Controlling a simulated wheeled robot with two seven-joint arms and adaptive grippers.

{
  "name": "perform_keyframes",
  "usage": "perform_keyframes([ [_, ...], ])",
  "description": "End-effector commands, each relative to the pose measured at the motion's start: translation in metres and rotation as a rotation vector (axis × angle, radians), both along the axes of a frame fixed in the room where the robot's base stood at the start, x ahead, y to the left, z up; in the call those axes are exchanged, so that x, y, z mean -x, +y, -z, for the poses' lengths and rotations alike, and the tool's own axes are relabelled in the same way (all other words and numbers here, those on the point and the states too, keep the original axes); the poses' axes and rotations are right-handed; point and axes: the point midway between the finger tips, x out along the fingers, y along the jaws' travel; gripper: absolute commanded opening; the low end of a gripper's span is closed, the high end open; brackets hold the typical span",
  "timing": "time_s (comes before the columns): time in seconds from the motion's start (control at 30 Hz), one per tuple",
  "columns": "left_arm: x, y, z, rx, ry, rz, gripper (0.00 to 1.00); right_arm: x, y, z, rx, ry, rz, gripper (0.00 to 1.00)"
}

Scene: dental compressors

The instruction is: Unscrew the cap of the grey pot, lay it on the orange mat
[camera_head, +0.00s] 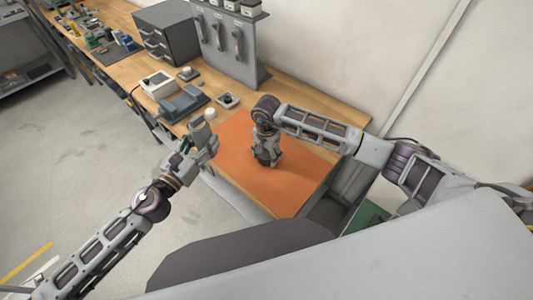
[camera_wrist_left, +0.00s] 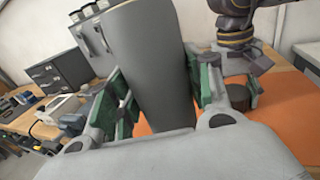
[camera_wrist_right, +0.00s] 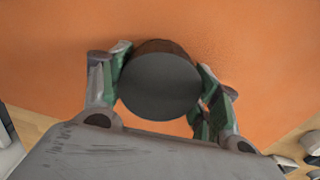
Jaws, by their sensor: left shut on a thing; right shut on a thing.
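The grey pot (camera_wrist_left: 152,65) is a tall smooth cylinder, held between the green-padded fingers of my left gripper (camera_wrist_left: 155,100). In the head view the pot (camera_head: 203,133) and my left gripper (camera_head: 198,145) are off the left edge of the orange mat (camera_head: 238,134). The pot's far end is cut off in the left wrist view. The cap (camera_wrist_right: 160,85) is a dark grey disc with a brown rim. My right gripper (camera_wrist_right: 160,95) is shut on it, low over the mat. I cannot tell whether the cap touches the mat. The cap also shows in the left wrist view (camera_wrist_left: 241,92).
On the wooden bench left of the mat are a grey tray (camera_head: 184,104), a white box (camera_head: 158,84) and a small white round piece (camera_head: 210,113). A dark drawer cabinet (camera_head: 168,35) and a grey tool panel (camera_head: 229,48) stand behind. The mat's front part is clear.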

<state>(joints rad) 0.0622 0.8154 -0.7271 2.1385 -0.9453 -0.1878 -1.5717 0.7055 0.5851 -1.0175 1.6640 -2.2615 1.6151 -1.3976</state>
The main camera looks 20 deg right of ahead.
Motion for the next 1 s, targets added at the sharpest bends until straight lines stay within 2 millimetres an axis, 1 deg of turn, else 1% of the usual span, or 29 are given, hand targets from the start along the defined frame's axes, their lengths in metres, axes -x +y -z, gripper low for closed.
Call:
perform_keyframes([
  [0.17,-0.0002,-0.0001,-0.0008,0.001,-0.002,0.0,0.0,-0.0001,0.0001,0.0,0.0,0.0,0.0,0.33],
  [0.37,-0.0001,-0.0001,0.003,0.001,-0.002,0.0,0.0,-0.0001,-0.0001,0.0033,0.0,0.0,0.0,0.33],
  [0.4,-0.0001,-0.0001,0.0028,0.001,-0.002,0.0,0.0,0.0001,-0.0001,0.0032,0.0,0.0,0.0,0.65],
  [0.5,-0.0001,-0.0001,0.0023,0.001,-0.002,0.0,0.0,0.0001,-0.0001,0.0027,0.0,0.0,0.0,0.77],
  [0.57,-0.0002,-0.0001,0.0022,0.001,-0.002,0.0,0.0,0.0,0.0,0.0025,0.0,0.0,0.0,0.84],
  [1.0,-0.0002,-0.0001,0.0012,0.001,-0.002,0.0,0.0,-0.0001,0.0001,0.0015,0.0,0.0,0.0,0.84],
])
